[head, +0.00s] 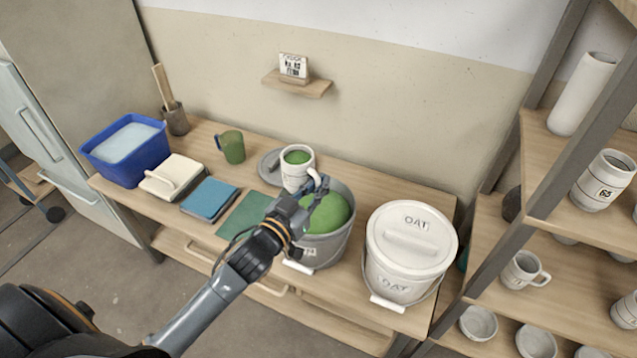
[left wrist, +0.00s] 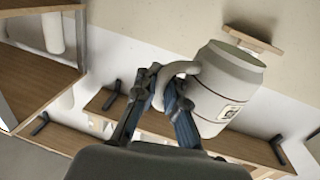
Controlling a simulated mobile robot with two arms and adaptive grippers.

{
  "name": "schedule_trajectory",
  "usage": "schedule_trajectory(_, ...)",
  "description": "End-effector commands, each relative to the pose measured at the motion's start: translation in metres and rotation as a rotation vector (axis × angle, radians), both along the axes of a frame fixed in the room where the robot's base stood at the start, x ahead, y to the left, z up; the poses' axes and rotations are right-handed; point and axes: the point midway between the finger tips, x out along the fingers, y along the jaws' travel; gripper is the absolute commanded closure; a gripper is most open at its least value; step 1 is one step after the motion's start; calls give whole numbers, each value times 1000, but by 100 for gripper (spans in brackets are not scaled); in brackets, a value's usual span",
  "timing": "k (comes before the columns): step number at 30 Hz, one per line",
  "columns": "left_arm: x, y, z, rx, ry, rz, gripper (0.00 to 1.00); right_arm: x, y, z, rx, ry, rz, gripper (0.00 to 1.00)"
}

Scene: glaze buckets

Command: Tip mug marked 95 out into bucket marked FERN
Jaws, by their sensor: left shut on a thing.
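A white mug (head: 291,178) with green glaze inside is held above the back rim of an open grey bucket (head: 345,243). It looks about upright in the head view. My left gripper (head: 318,186) is shut on its handle. The left wrist view shows the mug (left wrist: 218,85) and its handle between the fingers of my left gripper (left wrist: 170,88); its label is too small to read. The bucket holds green glaze, and my arm hides part of it and most of its front label. My right gripper is not in view.
A white lidded bucket marked OAT (head: 405,275) stands to the right. A grey lid (head: 268,168) lies behind the open bucket. A green mug (head: 232,147), blue tub (head: 128,165) and cloths (head: 209,198) are on the left. Shelves with pottery (head: 603,180) stand at right.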

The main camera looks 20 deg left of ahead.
Motion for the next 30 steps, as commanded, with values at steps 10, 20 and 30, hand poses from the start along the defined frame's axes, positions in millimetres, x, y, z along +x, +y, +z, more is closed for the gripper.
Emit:
schedule_trajectory(10, 0, 0, -25, 2, -7, -1, 100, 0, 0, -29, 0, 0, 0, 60)
schedule_trajectory(20, -1, 1, -20, 22, 44, -2, 100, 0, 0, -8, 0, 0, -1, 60)
schedule_trajectory(30, -4, 2, -18, 49, 112, -2, 100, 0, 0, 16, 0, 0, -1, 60)
